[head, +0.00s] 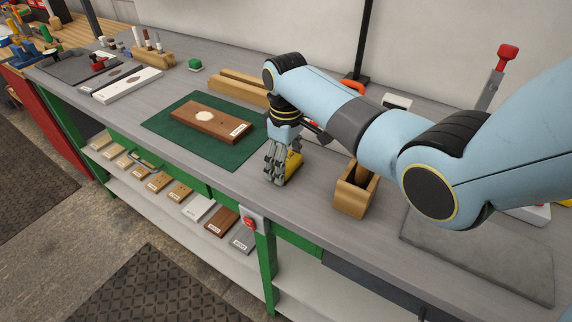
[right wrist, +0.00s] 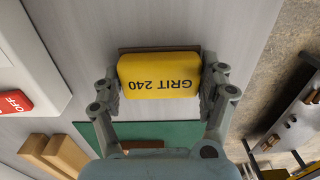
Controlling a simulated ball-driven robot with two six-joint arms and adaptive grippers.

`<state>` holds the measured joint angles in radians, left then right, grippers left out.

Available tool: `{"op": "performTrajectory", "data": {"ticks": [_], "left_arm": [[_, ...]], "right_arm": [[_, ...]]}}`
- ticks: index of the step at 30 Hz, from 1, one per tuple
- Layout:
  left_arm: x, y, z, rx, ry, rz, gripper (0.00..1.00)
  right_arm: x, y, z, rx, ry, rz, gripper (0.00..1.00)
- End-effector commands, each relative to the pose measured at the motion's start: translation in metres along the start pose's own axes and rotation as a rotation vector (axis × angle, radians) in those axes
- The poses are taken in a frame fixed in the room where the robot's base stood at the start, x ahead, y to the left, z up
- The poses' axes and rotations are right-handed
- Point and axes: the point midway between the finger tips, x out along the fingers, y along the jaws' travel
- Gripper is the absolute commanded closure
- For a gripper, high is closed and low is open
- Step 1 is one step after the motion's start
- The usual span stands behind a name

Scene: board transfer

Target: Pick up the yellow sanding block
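The yellow sanding block (head: 293,164) is on the grey bench near its front edge, partly hidden by my right gripper (head: 281,179). In the right wrist view the block (right wrist: 160,77) shows its "GRIT 240" label upside down, with a brown edge along its far side. The fingers of my right gripper (right wrist: 160,92) lie against its two ends with no clear gap, so the gripper looks shut on it. I cannot tell any lift off the bench. My left gripper is not in view.
A green mat (head: 165,128) with a brown board (head: 190,122) lies left of the gripper. A wooden box (head: 352,199) stands close on the right. A red button (head: 249,222) is on the bench front. Wooden bars (head: 235,90) lie behind.

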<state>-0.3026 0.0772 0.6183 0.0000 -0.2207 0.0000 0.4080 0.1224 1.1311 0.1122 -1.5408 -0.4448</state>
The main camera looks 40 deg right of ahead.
Motion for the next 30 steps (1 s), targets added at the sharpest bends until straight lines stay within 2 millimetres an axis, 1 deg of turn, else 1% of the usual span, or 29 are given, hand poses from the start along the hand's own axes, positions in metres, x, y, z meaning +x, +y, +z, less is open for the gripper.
{"op": "performTrajectory", "data": {"ticks": [1, 5, 11, 15, 17, 20, 22, 23, 24, 30], "left_arm": [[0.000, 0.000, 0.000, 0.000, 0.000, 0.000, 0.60], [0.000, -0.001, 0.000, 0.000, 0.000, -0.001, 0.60], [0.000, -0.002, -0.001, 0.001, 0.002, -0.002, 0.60], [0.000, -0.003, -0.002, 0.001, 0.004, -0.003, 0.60], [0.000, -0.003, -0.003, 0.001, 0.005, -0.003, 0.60], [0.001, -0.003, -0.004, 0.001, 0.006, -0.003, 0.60], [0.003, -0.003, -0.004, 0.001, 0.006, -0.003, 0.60], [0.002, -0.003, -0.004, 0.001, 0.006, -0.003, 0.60], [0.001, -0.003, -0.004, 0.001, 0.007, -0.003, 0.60], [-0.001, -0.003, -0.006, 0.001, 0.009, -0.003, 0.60]], "right_arm": [[0.000, 0.000, 0.000, 0.000, 0.000, 0.000, 0.41], [0.000, 0.000, 0.000, 0.000, 0.000, 0.000, 0.57], [0.000, 0.000, 0.000, 0.000, 0.000, 0.000, 0.58], [-0.004, 0.000, 0.000, 0.000, 0.001, 0.001, 0.58], [-0.009, 0.001, -0.001, 0.000, 0.002, 0.002, 0.58], [-0.023, 0.001, -0.001, 0.000, 0.003, 0.002, 0.58], [-0.038, 0.001, -0.002, 0.000, 0.006, 0.004, 0.58], [-0.044, -0.001, 0.001, 0.000, 0.003, 0.002, 0.58], [-0.047, -0.008, 0.009, -0.001, 0.000, 0.000, 0.58], [-0.074, -0.037, 0.044, -0.001, 0.002, 0.001, 0.58]]}}
